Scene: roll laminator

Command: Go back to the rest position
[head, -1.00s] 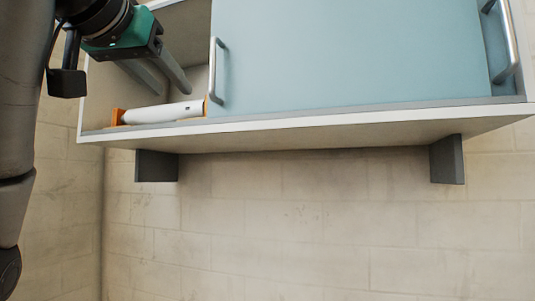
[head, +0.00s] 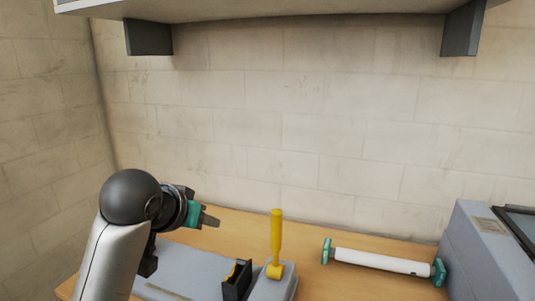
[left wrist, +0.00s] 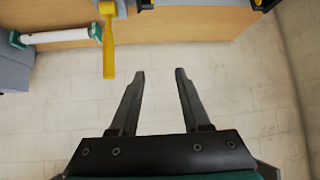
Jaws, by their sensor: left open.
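My left gripper (head: 210,220) is at the left end of the workbench in the head view, low in front of the wall. In the left wrist view its two fingers (left wrist: 160,74) are apart, with nothing between them. The yellow lever (head: 277,236) stands upright to the right of it, apart from the fingers; it also shows in the left wrist view (left wrist: 109,55). My right gripper is in neither view.
A white roll with teal ends (head: 383,261) lies on the wooden workbench (head: 325,232). A grey machine (head: 484,252) stands at the right. A grey base with a black holder (head: 236,279) is by the lever. The wall cabinet's underside (head: 300,14) overhangs above.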

